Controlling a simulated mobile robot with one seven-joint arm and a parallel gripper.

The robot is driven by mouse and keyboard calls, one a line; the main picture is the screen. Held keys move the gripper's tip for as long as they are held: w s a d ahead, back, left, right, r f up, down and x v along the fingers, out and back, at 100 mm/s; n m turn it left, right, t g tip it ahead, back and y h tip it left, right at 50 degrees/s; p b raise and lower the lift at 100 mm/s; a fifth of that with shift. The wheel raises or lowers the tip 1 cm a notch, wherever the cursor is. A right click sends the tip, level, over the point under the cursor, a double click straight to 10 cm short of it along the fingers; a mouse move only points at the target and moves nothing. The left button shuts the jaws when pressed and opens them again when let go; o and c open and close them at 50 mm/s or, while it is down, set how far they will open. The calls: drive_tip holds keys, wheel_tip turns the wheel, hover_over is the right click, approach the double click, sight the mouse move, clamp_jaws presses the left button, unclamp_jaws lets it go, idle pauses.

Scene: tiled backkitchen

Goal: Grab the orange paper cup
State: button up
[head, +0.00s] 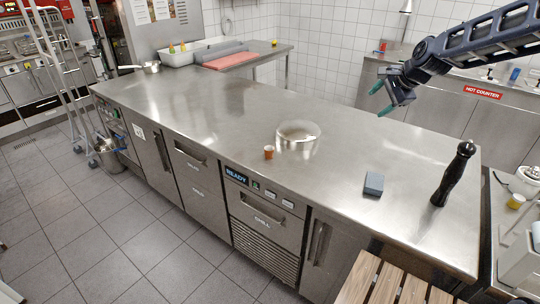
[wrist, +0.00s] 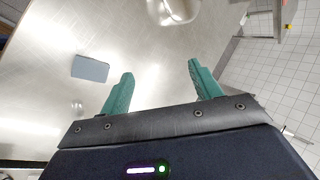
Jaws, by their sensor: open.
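My gripper (head: 381,101) is high above the counter's right part, to the right of and well apart from the cup. Its two green fingers are spread with nothing between them, which also shows in the wrist view (wrist: 158,84). I do not see the cup in the wrist view.
A wooden slatted surface (head: 385,284) is in front. The counter's left half is mostly clear.

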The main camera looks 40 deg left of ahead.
drive_tip(key=s+a+r+m+g+y, duration=0.1)
drive_tip(key=s+a+m+y, duration=0.2)
drive_tip(key=a, duration=0.6)
drive_tip(key=s+a+r+m+g+y, duration=0.2)
drive_tip(key=s+a+m, duration=0.15)
drive_tip(key=a, duration=0.55)
drive_tip(key=s+a+r+m+g+y, duration=0.15)
drive_tip(key=a+m, duration=0.25)
drive_tip(key=a, duration=0.6)
approach(269, 152)
drive_tip(key=shift+w+a+f+t, duration=0.25)
drive_tip(key=shift+w+a, duration=0.1)
drive_tip(key=shift+a, duration=0.1)
drive_tip(key=shift+w+a+f+t, duration=0.1)
drive_tip(key=shift+w+a+f, duration=0.2)
drive_tip(key=shift+a, duration=0.15)
drive_tip(key=shift+a+f, duration=0.15)
drive_tip(key=shift+a, duration=0.05)
drive_tip(key=shift+y, duration=0.25)
drive_tip(key=x, duration=0.5)
drive_tip(key=shift+r+x, duration=0.1)
drive_tip(key=shift+x, duration=1.25)
drive_tip(key=shift+r+x, duration=0.15)
drive_tip(key=shift+x, duration=1.2)
drive_tip(key=shift+c, duration=0.4)
drive_tip(key=c, duration=1)
